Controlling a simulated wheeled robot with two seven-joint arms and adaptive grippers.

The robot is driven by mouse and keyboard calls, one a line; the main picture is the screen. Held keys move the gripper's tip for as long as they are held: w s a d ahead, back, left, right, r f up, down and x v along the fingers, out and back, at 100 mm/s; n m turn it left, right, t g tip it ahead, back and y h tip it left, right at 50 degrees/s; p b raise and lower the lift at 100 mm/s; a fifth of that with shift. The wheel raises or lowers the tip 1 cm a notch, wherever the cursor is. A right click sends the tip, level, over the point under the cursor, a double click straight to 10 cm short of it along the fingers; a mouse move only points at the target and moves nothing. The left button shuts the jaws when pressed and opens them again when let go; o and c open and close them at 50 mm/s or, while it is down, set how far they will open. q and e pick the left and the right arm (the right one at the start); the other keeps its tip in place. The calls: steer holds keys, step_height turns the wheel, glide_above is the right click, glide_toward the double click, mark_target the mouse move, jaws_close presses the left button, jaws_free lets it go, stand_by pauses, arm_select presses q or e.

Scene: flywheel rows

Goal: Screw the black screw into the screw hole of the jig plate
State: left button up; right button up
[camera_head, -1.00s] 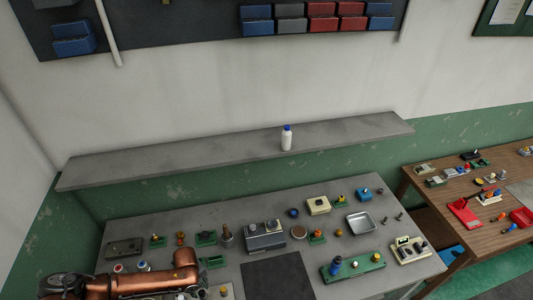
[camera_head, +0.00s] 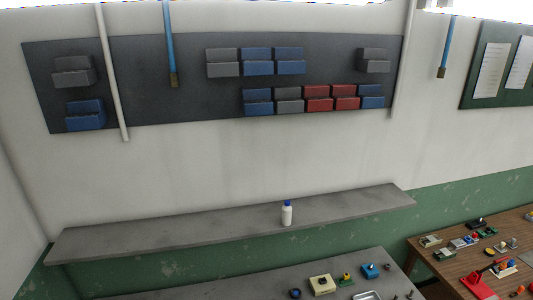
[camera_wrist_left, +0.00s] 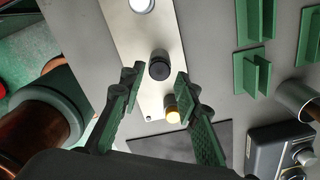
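In the left wrist view, a pale plate (camera_wrist_left: 150,28), which looks like the jig plate, lies on the grey table. A black round-topped piece (camera_wrist_left: 160,66), likely the black screw, stands on it. The head view shows neither the plate nor either gripper. My right gripper is not in view.
A yellow-topped piece (camera_wrist_left: 172,110) stands close to the right finger. Green brackets (camera_wrist_left: 252,72) and a dark box with knobs (camera_wrist_left: 285,145) are to the right. In the head view, a white bottle (camera_head: 287,214) stands on the shelf (camera_head: 180,231); a wooden table (camera_head: 440,272) is at right.

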arm_select(q)
steer(key=shift+f+b, duration=0.5)
steer(key=shift+f, duration=0.9)
steer(key=shift+c, duration=0.2)
jaws_close()
steer(key=m, duration=0.4)
steer(key=shift+m, duration=0.3)
steer(key=shift+m, duration=0.4)
steer(key=m, duration=0.3)
steer(key=shift+m+p, duration=0.3)
steer(key=shift+m, duration=0.5)
